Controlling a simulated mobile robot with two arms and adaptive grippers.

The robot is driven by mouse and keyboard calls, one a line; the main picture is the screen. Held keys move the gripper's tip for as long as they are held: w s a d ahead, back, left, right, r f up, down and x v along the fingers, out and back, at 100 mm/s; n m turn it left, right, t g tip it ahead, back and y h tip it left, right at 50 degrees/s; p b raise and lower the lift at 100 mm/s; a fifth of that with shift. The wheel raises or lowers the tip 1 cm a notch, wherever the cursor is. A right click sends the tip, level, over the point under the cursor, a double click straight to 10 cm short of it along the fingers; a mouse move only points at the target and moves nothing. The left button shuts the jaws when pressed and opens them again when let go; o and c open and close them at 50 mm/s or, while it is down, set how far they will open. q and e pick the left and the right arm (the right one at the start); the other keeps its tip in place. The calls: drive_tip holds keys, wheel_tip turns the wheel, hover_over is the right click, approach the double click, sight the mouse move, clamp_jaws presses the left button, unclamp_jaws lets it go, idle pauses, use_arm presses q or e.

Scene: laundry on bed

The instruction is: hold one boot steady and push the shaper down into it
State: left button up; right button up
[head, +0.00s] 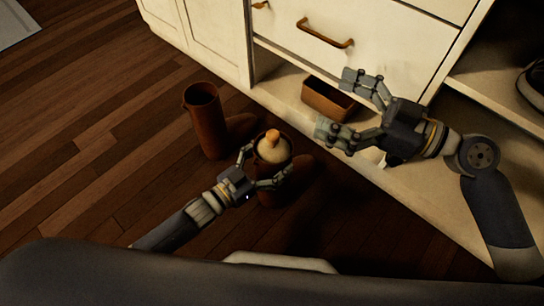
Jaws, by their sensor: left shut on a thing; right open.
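Two brown boots stand on the wooden floor in the head view. The near boot (300,172) has a cream boot shaper (273,150) with an orange knob in the top of its shaft. How deep the shaper sits is hard to tell. My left gripper (264,164) is shut on the near boot, with a finger on each side of the upper shaft. The other boot (205,125) stands upright to the left, its top empty. My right gripper (337,105) is open and empty, up and to the right of the shaper.
A cream cabinet (395,42) with drawers and brown handles stands behind the boots. A brown open box (325,98) sits on its low shelf, near my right gripper in the picture. A dark shoe (535,85) lies on a shelf at far right.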

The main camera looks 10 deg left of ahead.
idle(0.3)
use_arm(q)
drive_tip(key=o, duration=1.4)
